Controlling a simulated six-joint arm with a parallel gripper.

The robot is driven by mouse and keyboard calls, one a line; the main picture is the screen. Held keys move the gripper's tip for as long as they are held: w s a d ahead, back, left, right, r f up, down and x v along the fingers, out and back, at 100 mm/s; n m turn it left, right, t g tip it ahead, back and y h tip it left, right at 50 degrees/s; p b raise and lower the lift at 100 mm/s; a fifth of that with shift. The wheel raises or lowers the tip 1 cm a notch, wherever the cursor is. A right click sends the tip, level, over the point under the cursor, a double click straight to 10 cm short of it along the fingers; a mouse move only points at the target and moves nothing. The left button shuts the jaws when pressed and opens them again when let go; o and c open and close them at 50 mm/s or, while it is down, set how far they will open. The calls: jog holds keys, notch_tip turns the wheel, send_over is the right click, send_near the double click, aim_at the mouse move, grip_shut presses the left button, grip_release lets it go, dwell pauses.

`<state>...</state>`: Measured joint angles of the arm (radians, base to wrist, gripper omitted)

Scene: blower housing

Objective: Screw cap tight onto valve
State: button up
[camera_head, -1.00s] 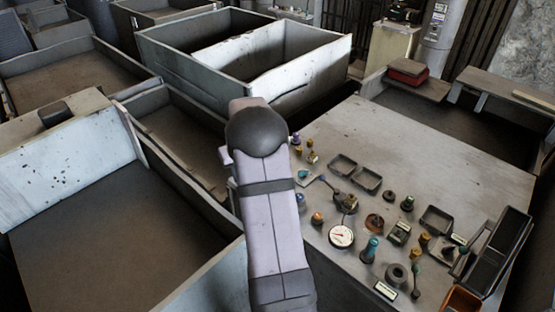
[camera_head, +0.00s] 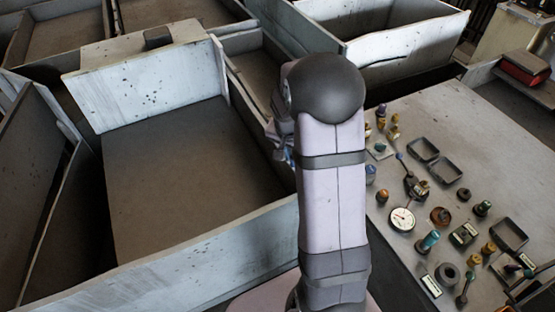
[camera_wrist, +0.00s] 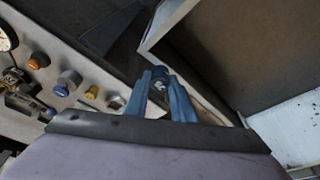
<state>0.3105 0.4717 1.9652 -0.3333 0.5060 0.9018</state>
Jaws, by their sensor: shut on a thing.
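My gripper (camera_wrist: 165,98) shows two blue fingers in the wrist view. They are shut on a small dark blue cap (camera_wrist: 159,73) with a pale mark on its face. In the head view my gripper (camera_head: 283,150) is mostly hidden behind my arm, left of the table and beside the large bin. A brass and dark metal fitting (camera_wrist: 18,82), which may be the valve, lies on the table at the left of the wrist view, well apart from the cap. A similar fitting (camera_head: 415,186) shows on the table in the head view.
The table (camera_head: 440,120) holds a round gauge (camera_head: 402,219), several knobs and empty dark trays (camera_head: 445,170). A large open bin (camera_head: 200,180) with high pale walls stands to the left. The bin's wall edge (camera_wrist: 170,20) is close to the held cap in the wrist view.

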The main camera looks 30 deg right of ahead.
jog(key=s+d+r+m+g, duration=0.1)
jog(key=s+d+m, duration=0.2)
jog(key=d+m, duration=0.3)
jog(key=s+d+r+m+g+p, duration=0.1)
jog(key=s+d+m, duration=0.15)
jog(key=d, duration=0.65)
jog(key=s+d+m+g, duration=0.1)
jog(key=s+d+m, duration=0.2)
jog(key=d+m, duration=0.3)
jog(key=s+d+m, duration=0.3)
jog(key=s+d, duration=0.1)
jog(key=s, duration=0.1)
jog(key=s+d+r+m+g+y, duration=0.1)
jog(key=s+d+m, duration=0.2)
jog(key=s+d, duration=0.1)
jog(key=s+d+r+m+g+y+p, duration=0.1)
jog(key=s+d+m, duration=0.3)
jog(key=s, duration=0.2)
jog(key=shift+d+r, duration=0.2)
jog(key=shift+d, duration=0.15)
